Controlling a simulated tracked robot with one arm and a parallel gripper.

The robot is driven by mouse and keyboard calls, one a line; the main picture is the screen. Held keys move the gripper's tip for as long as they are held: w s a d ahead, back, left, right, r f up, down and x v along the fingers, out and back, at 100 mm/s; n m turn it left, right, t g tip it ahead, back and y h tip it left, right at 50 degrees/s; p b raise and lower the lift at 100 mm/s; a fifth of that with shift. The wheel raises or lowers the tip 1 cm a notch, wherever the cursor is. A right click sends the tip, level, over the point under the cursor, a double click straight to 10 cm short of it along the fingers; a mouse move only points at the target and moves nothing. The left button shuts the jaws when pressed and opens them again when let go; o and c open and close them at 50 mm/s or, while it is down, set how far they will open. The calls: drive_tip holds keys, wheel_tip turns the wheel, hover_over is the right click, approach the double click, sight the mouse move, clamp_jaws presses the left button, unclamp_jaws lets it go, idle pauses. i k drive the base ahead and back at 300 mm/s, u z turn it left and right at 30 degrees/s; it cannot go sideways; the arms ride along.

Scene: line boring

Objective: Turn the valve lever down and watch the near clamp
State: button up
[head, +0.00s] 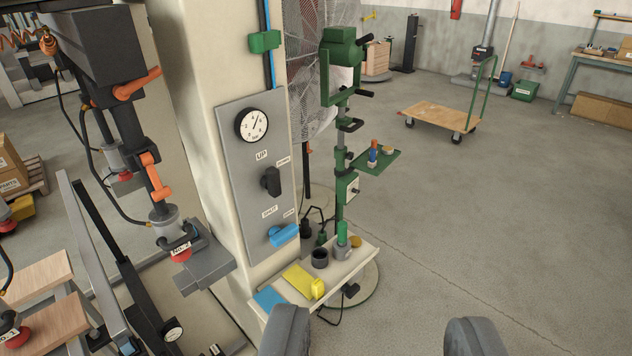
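A grey valve panel (237,180) is on the cream column. It carries a black lever knob (271,181), pointing roughly upright below an "UP" label, and a blue lever (284,235) below small labels, lying roughly sideways. A round white gauge (252,125) sits above them. A clamp marked NO.2 (166,226) with a red pad hangs left of the column, over a grey block; contact is unclear. A clamp marked NO.1 (12,336) is cut off at lower left, its red pad by a wooden board. My gripper (378,320) is open and empty, right of and below the panel.
A small shelf (333,272) with a yellow item, a blue cloth and a black cup juts out below the panel. A green stand (341,165) rises behind it. A flat cart (438,116) stands farther back. Open floor lies at right.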

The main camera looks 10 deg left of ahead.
sight(271, 180)
drive_tip(key=i, duration=1)
drive_tip(key=z, duration=0.05)
